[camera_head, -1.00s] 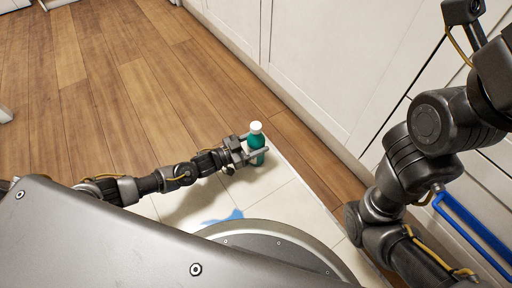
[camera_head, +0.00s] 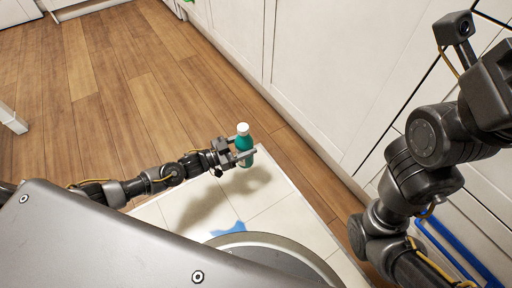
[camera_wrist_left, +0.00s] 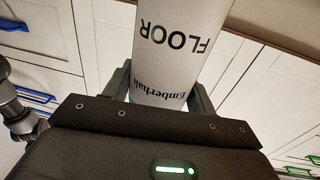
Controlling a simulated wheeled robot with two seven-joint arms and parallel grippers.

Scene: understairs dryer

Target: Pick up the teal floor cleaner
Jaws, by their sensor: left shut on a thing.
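The teal floor cleaner (camera_head: 245,144) is a teal bottle with a white cap. It stands roughly upright between the fingers of my left gripper (camera_head: 240,154), which is shut on it. A shadow on the tiles lies apart from the bottle, so it appears held above the floor. In the left wrist view, the bottle's pale label (camera_wrist_left: 180,50) reads "FLOOR" upside down, with the left gripper's fingers (camera_wrist_left: 160,88) on both sides. My right arm shows at the right of the head view, but its gripper is not in view.
White tiles (camera_head: 285,218) with a blue patch (camera_head: 228,228) lie in front of my base. White cabinet fronts (camera_head: 300,80) run along the right, close to my right arm. A blue handle (camera_head: 450,250) is at lower right. The wooden floor (camera_head: 110,85) at left is mostly clear.

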